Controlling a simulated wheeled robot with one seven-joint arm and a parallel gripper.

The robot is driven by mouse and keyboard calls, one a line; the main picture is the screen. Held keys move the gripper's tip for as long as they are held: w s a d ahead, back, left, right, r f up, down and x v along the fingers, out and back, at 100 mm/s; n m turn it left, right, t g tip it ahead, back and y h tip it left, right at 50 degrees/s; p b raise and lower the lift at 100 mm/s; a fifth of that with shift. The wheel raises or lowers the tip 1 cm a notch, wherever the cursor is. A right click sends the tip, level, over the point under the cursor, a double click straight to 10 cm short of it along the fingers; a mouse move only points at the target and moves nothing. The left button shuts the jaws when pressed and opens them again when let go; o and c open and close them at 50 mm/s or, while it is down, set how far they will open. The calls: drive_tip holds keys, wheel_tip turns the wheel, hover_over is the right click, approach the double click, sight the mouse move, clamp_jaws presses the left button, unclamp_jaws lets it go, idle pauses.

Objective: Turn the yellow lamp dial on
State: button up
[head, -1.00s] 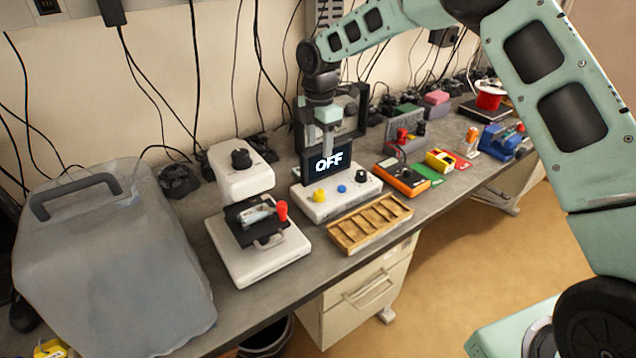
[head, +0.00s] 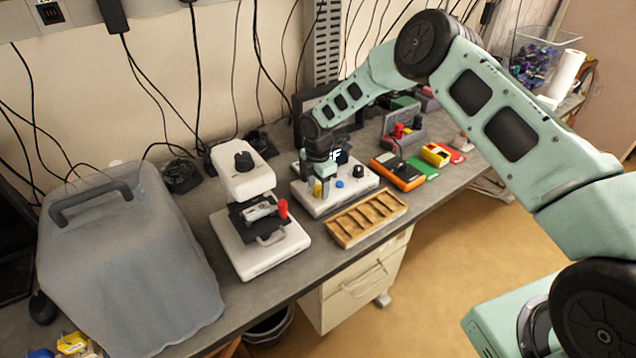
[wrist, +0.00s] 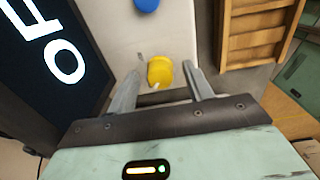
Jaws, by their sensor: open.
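The yellow lamp dial (wrist: 160,71) sits on a white control box (head: 347,199). In the wrist view it lies between the tips of my gripper (wrist: 166,80), which is open with a finger on each side. I cannot tell whether a finger touches the dial. In the head view my gripper (head: 321,184) is lowered over the dial (head: 318,189) and partly hides it. A dark display (wrist: 52,55) behind the dials shows white letters; the wrist view shows part of "OFF", and my arm covers most of it in the head view. A blue dial (wrist: 147,4) is beside the yellow one.
A wooden compartment tray (head: 366,217) stands in front of the box. A white microscope-like device (head: 258,236) is to the left, with a large covered case (head: 125,255) beyond. An orange meter (head: 398,171) is to the right.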

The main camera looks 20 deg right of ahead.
drive_tip(key=c, duration=1)
drive_tip(key=shift+o, duration=0.2)
drive_tip(key=shift+f+m+b, duration=0.1)
drive_tip(key=shift+m+b, duration=0.2)
drive_tip(key=shift+b, duration=0.2)
drive_tip(key=m+b, duration=0.2)
drive_tip(key=b, duration=0.1)
drive_tip(key=shift+f+m, duration=0.15)
drive_tip(key=shift+m, duration=0.15)
drive_tip(key=m+b, duration=0.7)
drive_tip(key=m, duration=0.4)
drive_tip(key=m+b, duration=0.1)
drive_tip(key=m, duration=0.1)
drive_tip(key=m+b, duration=0.1)
drive_tip(key=shift+r+m, duration=0.25)
drive_tip(key=shift+m, duration=0.05)
